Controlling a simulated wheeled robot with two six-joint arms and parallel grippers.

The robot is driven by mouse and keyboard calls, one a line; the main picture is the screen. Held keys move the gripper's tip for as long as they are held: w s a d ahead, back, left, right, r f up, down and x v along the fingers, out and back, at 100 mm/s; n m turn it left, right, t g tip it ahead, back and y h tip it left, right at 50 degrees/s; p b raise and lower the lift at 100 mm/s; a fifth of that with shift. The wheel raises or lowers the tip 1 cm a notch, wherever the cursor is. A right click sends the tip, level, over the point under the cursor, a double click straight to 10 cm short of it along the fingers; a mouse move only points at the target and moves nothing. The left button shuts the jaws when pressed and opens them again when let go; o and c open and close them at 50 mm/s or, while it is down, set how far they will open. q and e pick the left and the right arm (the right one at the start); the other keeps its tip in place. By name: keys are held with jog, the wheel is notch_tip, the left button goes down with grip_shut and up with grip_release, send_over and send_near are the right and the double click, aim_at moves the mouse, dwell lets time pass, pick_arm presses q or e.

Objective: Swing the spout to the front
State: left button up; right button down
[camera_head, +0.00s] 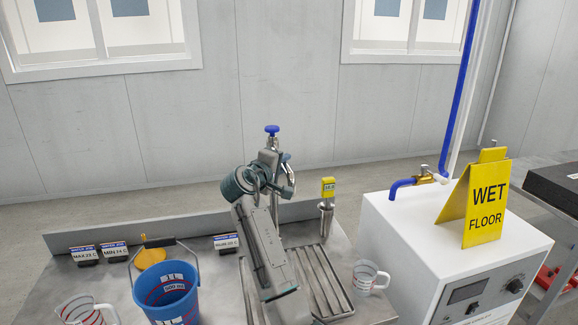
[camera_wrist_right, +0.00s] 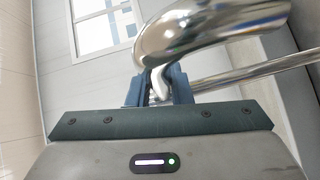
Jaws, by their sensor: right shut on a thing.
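A chrome tap with a blue knob (camera_head: 272,130) stands at the back of the steel bench. Its spout (camera_head: 288,187) is partly hidden behind my right arm. In the right wrist view the spout (camera_wrist_right: 212,28) is a thick, shiny curved tube passing just in front of the fingers. My right gripper (camera_head: 270,167) is at the spout. In the wrist view its blue fingers (camera_wrist_right: 160,88) are shut on the spout; the exact contact is partly hidden. My left gripper is out of view.
A blue bucket (camera_head: 166,293) and a measuring jug (camera_head: 85,311) stand left of my arm. Another jug (camera_head: 367,278) and a yellow-topped probe (camera_head: 328,188) are to the right. A white cabinet (camera_head: 400,245) bears a yellow wet-floor sign (camera_head: 484,205). A drain grid (camera_head: 325,280) lies beside my arm.

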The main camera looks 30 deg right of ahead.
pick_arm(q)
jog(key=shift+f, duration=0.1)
pick_arm(e)
jog(key=shift+a, duration=0.15)
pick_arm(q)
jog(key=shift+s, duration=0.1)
pick_arm(e)
jog(key=shift+g, duration=0.3)
jog(key=c, duration=1.3)
grip_release()
jog(key=shift+w+a, duration=0.1)
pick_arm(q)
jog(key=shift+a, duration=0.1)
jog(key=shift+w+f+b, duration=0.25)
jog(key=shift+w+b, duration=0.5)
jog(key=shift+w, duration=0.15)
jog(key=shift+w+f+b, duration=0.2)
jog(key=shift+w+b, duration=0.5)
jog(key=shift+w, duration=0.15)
pick_arm(e)
jog(key=v, duration=1)
jog(key=shift+a, duration=0.35)
jog(key=shift+f, duration=0.1)
